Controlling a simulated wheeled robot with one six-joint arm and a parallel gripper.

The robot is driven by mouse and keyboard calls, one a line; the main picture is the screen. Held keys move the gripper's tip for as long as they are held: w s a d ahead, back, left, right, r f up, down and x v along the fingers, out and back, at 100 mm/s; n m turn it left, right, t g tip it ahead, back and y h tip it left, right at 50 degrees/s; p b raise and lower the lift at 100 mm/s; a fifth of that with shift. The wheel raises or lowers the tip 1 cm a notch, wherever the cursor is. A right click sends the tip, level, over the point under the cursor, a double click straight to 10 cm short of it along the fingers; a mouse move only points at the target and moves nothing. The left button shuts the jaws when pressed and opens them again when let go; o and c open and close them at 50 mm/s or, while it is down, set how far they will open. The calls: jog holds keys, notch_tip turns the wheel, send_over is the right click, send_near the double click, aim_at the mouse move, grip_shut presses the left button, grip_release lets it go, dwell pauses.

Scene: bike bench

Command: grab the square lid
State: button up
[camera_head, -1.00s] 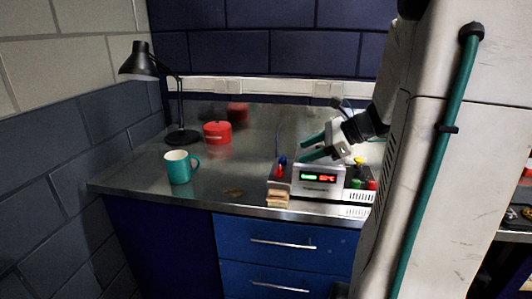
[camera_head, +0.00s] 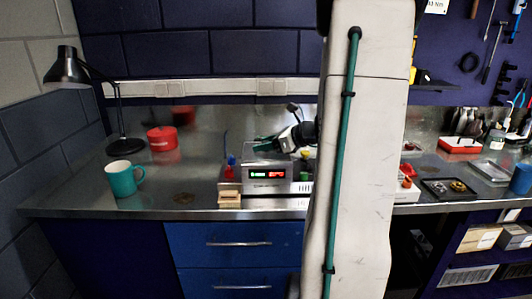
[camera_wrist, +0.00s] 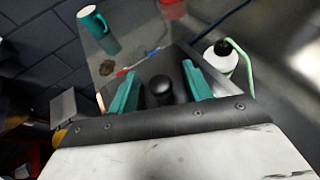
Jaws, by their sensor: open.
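The square lid (camera_wrist: 178,62) looks like the grey plate with a black round knob (camera_wrist: 160,88) in the wrist view. It seems to lie on top of the box with green and red displays (camera_head: 268,187) on the bench. My gripper (camera_wrist: 161,70) is open, its teal fingers on either side of the knob with gaps showing. I cannot tell whether it touches the lid. In the head view my gripper (camera_head: 263,146) is low over the box's top, and the lid is mostly hidden there.
A teal mug (camera_head: 122,179), red pot (camera_head: 161,139) and black lamp (camera_head: 67,70) stand on the left. A white bottle with a green tube (camera_wrist: 221,62) is close beside my gripper. A dark parts tray (camera_head: 448,188) lies on the right. The bench between mug and box is mostly clear.

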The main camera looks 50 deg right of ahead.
grip_shut()
dwell(0.3)
